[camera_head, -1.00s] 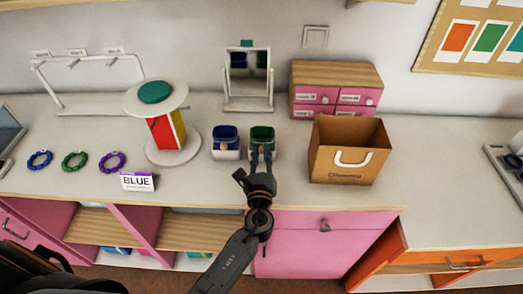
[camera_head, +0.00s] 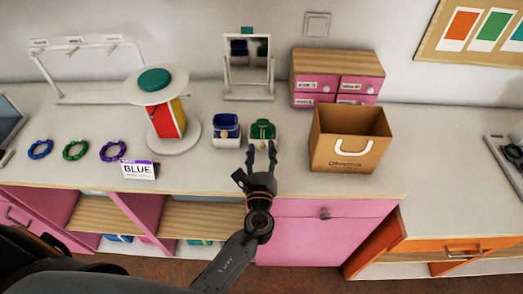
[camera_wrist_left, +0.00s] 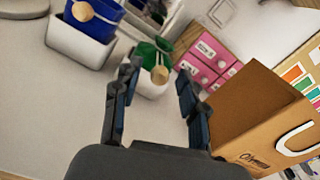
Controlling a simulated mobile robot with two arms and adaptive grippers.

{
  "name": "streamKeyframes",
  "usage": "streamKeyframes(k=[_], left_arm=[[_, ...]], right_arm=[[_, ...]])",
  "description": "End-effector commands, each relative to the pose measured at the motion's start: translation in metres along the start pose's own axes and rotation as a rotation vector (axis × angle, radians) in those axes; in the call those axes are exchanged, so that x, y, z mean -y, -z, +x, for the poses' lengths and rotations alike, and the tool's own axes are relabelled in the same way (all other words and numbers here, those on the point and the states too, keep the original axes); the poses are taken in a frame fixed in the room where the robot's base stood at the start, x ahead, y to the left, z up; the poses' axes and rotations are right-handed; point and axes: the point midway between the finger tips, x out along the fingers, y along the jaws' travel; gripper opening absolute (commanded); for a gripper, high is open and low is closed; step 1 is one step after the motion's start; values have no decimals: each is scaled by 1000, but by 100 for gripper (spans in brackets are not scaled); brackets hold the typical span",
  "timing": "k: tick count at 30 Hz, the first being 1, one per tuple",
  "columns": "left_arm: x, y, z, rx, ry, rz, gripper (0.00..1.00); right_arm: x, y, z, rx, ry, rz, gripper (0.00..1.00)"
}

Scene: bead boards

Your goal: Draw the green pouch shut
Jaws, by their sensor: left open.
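The green pouch (camera_head: 262,130) sits in a white holder beside the blue pouch (camera_head: 226,128) on the counter. In the left wrist view the green pouch (camera_wrist_left: 152,54) has a round wooden bead (camera_wrist_left: 160,74) hanging at its front, between my fingers' lines but beyond them. My left gripper (camera_head: 262,150) is open and empty, just in front of the green pouch. It also shows open in the left wrist view (camera_wrist_left: 151,92), with nothing between its fingers. My right gripper is not in view.
A brown paper bag (camera_head: 346,150) stands close on the right. A pink drawer box (camera_head: 318,92) and a mirror (camera_head: 248,78) stand behind. A round stand (camera_head: 172,140), a BLUE card (camera_head: 139,170) and three bead rings lie left.

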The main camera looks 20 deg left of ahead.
Motion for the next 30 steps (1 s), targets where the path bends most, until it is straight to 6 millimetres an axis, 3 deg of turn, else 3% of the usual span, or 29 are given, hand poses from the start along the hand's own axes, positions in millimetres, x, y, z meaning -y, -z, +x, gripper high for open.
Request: streamKeyframes(k=[12, 18, 30], left_arm=[[-1, 1, -79, -5, 1, 1, 42], [0, 1, -108, -3, 0, 1, 42], [0, 1, -118, -1, 0, 1, 42]], right_arm=[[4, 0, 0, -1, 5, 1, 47], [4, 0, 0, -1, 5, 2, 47], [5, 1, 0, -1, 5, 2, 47]])
